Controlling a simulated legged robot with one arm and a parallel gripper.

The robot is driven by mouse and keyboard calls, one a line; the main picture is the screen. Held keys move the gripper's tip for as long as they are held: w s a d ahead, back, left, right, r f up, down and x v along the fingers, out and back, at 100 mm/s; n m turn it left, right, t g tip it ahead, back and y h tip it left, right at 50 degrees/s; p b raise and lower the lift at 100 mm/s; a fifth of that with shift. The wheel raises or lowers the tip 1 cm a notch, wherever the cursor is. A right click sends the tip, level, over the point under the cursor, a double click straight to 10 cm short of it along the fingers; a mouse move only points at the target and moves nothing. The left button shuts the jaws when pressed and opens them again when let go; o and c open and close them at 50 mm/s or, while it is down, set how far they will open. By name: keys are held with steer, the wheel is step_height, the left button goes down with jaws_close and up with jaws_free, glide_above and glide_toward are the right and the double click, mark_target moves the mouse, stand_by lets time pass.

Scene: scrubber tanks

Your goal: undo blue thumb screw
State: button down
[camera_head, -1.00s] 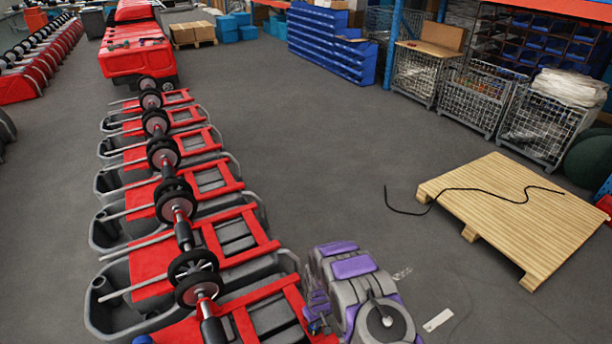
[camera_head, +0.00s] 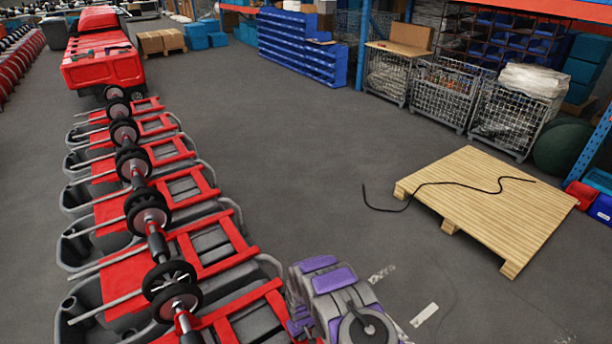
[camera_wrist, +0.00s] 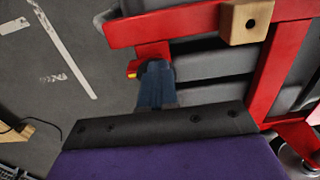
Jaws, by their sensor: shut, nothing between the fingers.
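A dark blue piece (camera_wrist: 155,85), which looks like the blue thumb screw, stands at a red frame bar in the wrist view. A small red and yellow tip (camera_wrist: 133,69) shows beside its top. My gripper (camera_wrist: 160,124) fills the bottom of the wrist view, with a purple body and a dark front edge. It is shut and empty. Its edge overlaps the blue piece's lower end in the picture; I cannot tell whether they touch. In the head view my purple and grey arm is at the bottom centre, beside the nearest tank (camera_head: 75,295); the screw cannot be made out there.
Grey tanks with red frames (camera_head: 205,262) run in a row up the left, with black wheels (camera_head: 170,280) along them. A wooden block with a hole (camera_wrist: 250,22) sits on the red frame. A wooden pallet (camera_head: 490,205) with a black cable lies right.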

steer(key=shift+s+d+f, duration=0.2)
steer(key=shift+s+f, duration=0.25)
steer(key=shift+f, duration=0.25)
stand_by(0.4)
steer(key=shift+d, duration=0.1)
steer(key=shift+w+f, duration=0.35)
steer(key=shift+w, duration=0.05)
steer(key=shift+w+r, duration=0.3)
steer(key=shift+w, duration=0.05)
steer(key=shift+w+d+r, duration=0.25)
steer(key=shift+w+d, duration=0.15)
steer(key=shift+s+d+r+p, duration=0.15)
steer(key=shift+s+p, duration=0.15)
steer(key=shift+p, duration=0.2)
step_height(320, 180, up, 6)
steer(key=p, duration=0.3)
steer(key=shift+s+d+f+p, duration=0.1)
steer(key=shift+f+p, duration=0.1)
steer(key=shift+p, duration=0.1)
